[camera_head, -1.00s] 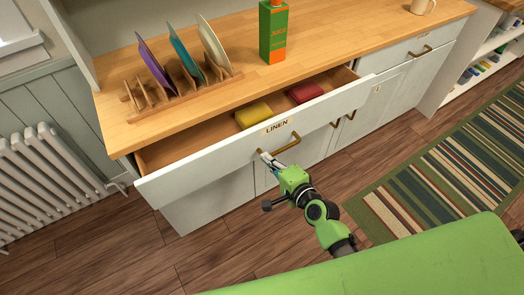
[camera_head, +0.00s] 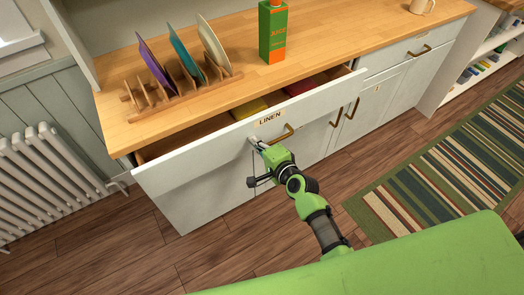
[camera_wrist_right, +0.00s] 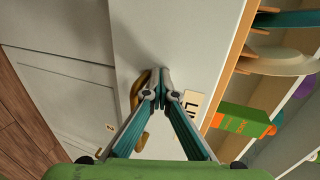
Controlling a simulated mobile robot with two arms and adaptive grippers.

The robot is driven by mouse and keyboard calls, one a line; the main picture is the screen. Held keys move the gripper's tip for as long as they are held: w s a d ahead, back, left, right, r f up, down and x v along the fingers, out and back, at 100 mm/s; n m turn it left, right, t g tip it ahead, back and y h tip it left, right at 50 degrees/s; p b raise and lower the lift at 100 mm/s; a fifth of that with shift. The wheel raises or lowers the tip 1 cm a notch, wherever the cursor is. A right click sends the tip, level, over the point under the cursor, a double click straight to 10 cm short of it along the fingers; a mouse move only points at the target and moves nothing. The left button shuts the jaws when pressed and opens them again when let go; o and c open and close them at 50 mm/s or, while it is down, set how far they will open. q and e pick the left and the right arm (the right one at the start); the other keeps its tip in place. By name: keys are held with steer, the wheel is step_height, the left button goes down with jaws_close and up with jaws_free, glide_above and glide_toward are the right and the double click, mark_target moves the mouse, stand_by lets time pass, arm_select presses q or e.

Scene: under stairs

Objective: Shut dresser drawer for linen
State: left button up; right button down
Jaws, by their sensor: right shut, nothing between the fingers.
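The linen drawer (camera_head: 200,162) has a white front with a "LINEN" label (camera_head: 270,117) and a brass handle (camera_head: 280,137). It stands partly open, with a yellow cloth (camera_head: 248,109) and a red cloth (camera_head: 305,86) partly visible inside. My right gripper (camera_head: 254,141) is shut and empty, its tips at the drawer front just left of the handle in the head view. In the right wrist view the closed fingertips (camera_wrist_right: 161,76) meet the white front beside the handle (camera_wrist_right: 138,105) and label (camera_wrist_right: 192,102). My left gripper is not in view.
The wooden dresser top (camera_head: 335,43) holds a plate rack (camera_head: 180,88) with several plates, a juice carton (camera_head: 272,32) and a mug (camera_head: 422,6). A radiator (camera_head: 45,175) stands at the left. A striped rug (camera_head: 450,165) lies on the floor at right.

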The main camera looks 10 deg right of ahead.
steer(key=w, duration=0.2)
steer(key=w+a+b, duration=0.1)
steer(key=w, duration=0.1)
steer(key=w+a, duration=0.1)
steer(key=w, duration=0.2)
steer(key=shift+a+f, duration=0.1)
steer(key=shift+a, duration=0.05)
steer(key=shift+w+a+b, duration=0.15)
steer(key=shift+w+b, duration=0.15)
steer(key=shift+w, duration=0.2)
steer(key=shift+r, duration=0.2)
steer(key=shift+s, duration=0.1)
